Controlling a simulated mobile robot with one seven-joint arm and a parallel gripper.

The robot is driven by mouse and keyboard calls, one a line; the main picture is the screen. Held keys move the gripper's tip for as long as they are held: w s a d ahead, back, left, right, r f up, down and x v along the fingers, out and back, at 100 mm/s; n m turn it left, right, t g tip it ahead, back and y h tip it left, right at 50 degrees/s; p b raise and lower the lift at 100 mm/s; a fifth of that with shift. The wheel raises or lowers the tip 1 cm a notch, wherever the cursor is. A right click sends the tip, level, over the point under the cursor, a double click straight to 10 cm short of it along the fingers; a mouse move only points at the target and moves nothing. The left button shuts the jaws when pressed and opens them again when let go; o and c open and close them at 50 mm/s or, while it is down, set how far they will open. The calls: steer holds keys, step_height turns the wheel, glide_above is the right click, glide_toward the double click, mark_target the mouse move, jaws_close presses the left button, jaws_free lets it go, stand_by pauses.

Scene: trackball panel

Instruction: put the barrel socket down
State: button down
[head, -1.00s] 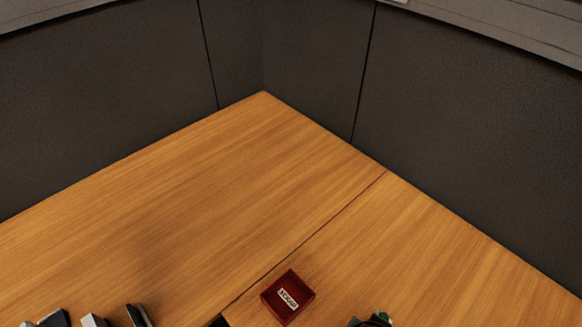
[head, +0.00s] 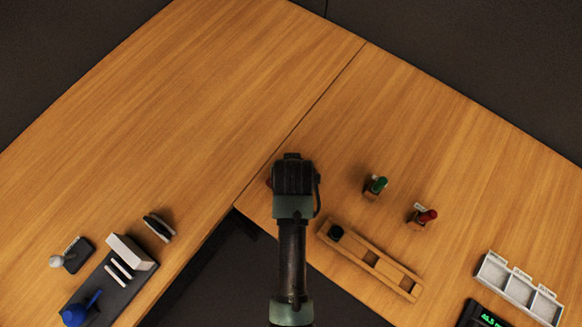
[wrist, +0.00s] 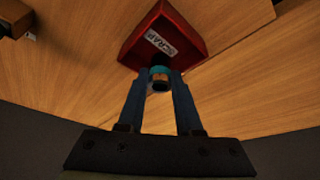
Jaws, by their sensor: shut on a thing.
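My gripper (wrist: 160,78) is shut on the barrel socket (wrist: 160,84), a small dark, brownish cylinder with a teal band at the fingertips in the wrist view. A red box (wrist: 186,22) with a white SCRAP label lies just beyond the fingertips. The socket overlaps the box's labelled near side in that view; I cannot tell its height or whether it touches. In the head view my arm covers the gripper, the socket and nearly all of the red box.
Green (head: 379,184) and red (head: 428,216) handled items stand right of my arm. A slotted wooden rack (head: 370,261) holds a dark piece (head: 337,232). A white compartment tray (head: 493,268) is far right. A dark panel (head: 100,298) lies lower left. The upper-left desk is clear.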

steer(key=shift+f, duration=1.65)
steer(key=shift+f, duration=0.15)
steer(key=c, duration=0.6)
jaws_free()
